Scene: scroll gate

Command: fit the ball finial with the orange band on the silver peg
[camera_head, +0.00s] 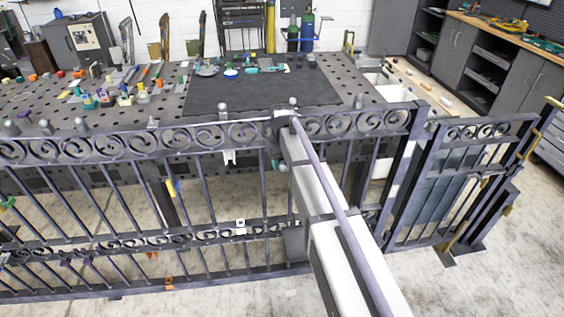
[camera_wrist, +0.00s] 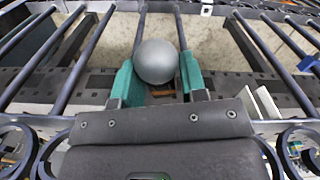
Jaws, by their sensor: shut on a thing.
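In the wrist view, my gripper (camera_wrist: 157,88) has its teal-padded fingers closed on both sides of a grey ball finial (camera_wrist: 157,61). A small orange patch shows just below the ball; I cannot tell if it is the finial's band. In the head view, my arm's end (camera_head: 283,122) is at the gate's top rail, and the fingers cannot be made out there.
The scroll gate (camera_head: 150,143) runs across the view, with several ball finials (camera_head: 222,107) along its top. A perforated table (camera_head: 180,100) behind it holds a dark mat (camera_head: 255,92) and many small coloured parts at left. Gate bars lie below my gripper in the wrist view.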

